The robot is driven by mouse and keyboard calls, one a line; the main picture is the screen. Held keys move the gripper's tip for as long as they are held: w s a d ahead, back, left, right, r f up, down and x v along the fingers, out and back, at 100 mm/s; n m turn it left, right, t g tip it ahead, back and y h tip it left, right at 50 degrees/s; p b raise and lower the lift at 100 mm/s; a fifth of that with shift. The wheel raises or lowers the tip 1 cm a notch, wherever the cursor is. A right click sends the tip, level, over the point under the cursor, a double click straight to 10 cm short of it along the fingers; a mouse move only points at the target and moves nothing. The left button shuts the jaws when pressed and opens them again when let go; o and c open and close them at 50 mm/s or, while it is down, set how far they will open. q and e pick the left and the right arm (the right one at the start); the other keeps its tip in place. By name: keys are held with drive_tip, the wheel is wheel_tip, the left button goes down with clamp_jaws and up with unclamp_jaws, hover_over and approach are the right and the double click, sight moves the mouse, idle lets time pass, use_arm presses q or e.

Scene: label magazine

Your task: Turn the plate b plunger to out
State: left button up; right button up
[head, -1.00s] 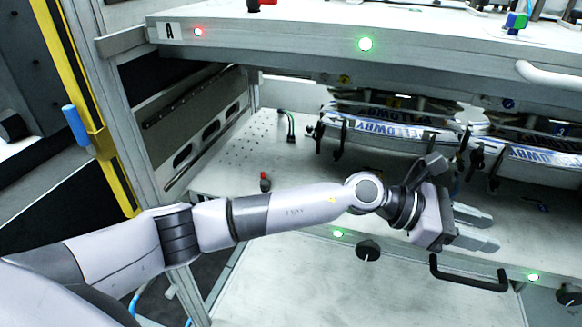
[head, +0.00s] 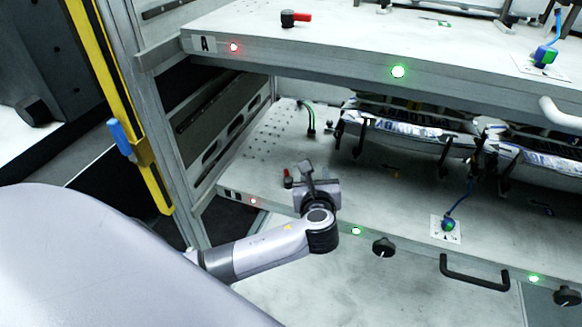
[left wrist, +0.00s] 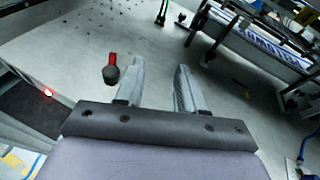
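The lower plate's plunger (head: 288,179) is a small dark knob with a red lever, near the left front corner of the lower plate (head: 345,195). In the left wrist view the plunger (left wrist: 112,70) stands just left of the left finger, its red lever pointing away from the camera. My left gripper (head: 307,172) is just right of the plunger in the head view, over the plate. In the left wrist view the left gripper (left wrist: 160,68) has its fingers apart with nothing between them. My right gripper is not in view.
The upper plate (head: 330,35), marked A, overhangs the lower one and bears a similar red-levered plunger (head: 296,18). Labelled magazines (head: 405,127) stand behind right. A blue-green connector (head: 449,225) sits on the lower plate. A black knob (head: 384,247) and handle (head: 474,274) are in front.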

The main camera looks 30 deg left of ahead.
sight(287, 172)
use_arm(q)
drive_tip(key=s+a+f+g, duration=0.1)
drive_tip(key=a, duration=0.1)
drive_tip(key=s+a+f+n+g+y, duration=0.1)
drive_tip(key=s, duration=0.1)
drive_tip(key=shift+s+a+f+g+y, duration=0.15)
drive_tip(key=shift+s+a+g+y, duration=0.15)
drive_tip(key=shift+a, duration=0.05)
drive_tip(key=shift+w+a+f, duration=0.1)
drive_tip(key=shift+a+f, duration=0.05)
drive_tip(key=shift+a, duration=0.1)
drive_tip(key=shift+x, duration=3.25)
drive_tip(key=shift+d, duration=0.1)
drive_tip(key=c, duration=0.7)
